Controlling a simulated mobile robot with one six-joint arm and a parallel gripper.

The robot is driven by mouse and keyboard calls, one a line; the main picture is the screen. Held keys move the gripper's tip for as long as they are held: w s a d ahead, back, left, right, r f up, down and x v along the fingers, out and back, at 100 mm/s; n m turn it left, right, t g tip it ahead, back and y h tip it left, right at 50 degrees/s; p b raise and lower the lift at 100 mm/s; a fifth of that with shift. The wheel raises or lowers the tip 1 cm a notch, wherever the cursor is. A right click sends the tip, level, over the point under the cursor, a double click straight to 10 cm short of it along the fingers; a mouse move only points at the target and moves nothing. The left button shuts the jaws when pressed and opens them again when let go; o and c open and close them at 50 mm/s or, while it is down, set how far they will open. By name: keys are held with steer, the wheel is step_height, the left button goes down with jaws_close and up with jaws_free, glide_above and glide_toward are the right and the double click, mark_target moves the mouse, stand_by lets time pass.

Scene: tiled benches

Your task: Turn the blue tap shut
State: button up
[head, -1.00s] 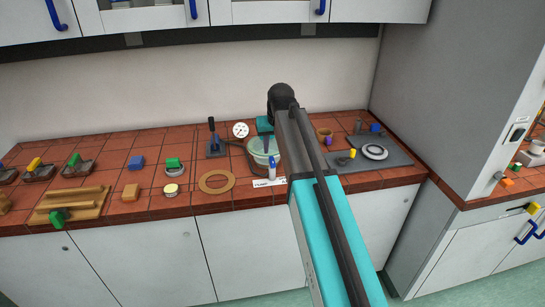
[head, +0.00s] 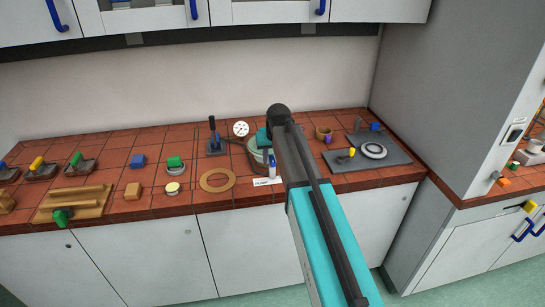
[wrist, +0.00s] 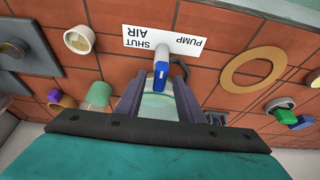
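The blue tap (wrist: 161,72) has a blue lever on a pale body, beside a white label (wrist: 164,38) reading PUMP, SHUT and AIR, upside down in the wrist view. The lever lies along the picture's vertical, pointing away from SHUT and AIR. In the head view the tap (head: 272,160) stands near the bench front, just left of my arm. My gripper (wrist: 160,88) is open, its two fingers on either side of the lever's near end. I cannot tell if they touch it. A pale green glass vessel (wrist: 158,108) shows between the fingers.
A cork ring (head: 217,180) lies left of the tap. A pressure gauge (head: 240,129) and a lever stand (head: 215,147) are behind it. A grey board (head: 340,163) with a round plate is to the right. Free tiles lie between these things.

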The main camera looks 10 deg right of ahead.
jaws_close()
steer(key=shift+n, duration=0.4)
steer(key=n+y+b, duration=0.1)
steer(key=n, duration=0.1)
steer(key=n+b, duration=0.1)
steer(key=shift+w+d+n+y, duration=0.1)
steer(key=shift+d+n+y, duration=0.1)
steer(key=shift+n+y, duration=0.2)
steer(key=n+b, duration=0.1)
steer(key=n, duration=0.1)
steer(key=n+g+y, duration=0.1)
steer(key=n, duration=0.1)
steer(key=shift+w+d+n+y+b, duration=0.15)
steer(key=shift+n+y+b, duration=0.15)
steer(key=shift+n+b, duration=0.1)
steer(key=n+g+b, duration=0.1)
steer(key=n, duration=0.1)
steer(key=n+b, duration=0.1)
steer(key=n, duration=0.1)
steer(key=shift+w+g+y, duration=0.15)
steer(key=shift+g+y, duration=0.25)
steer(key=shift+n+g+b, duration=0.65)
steer(key=shift+n+g, duration=0.05)
steer(key=shift+n, duration=1.5)
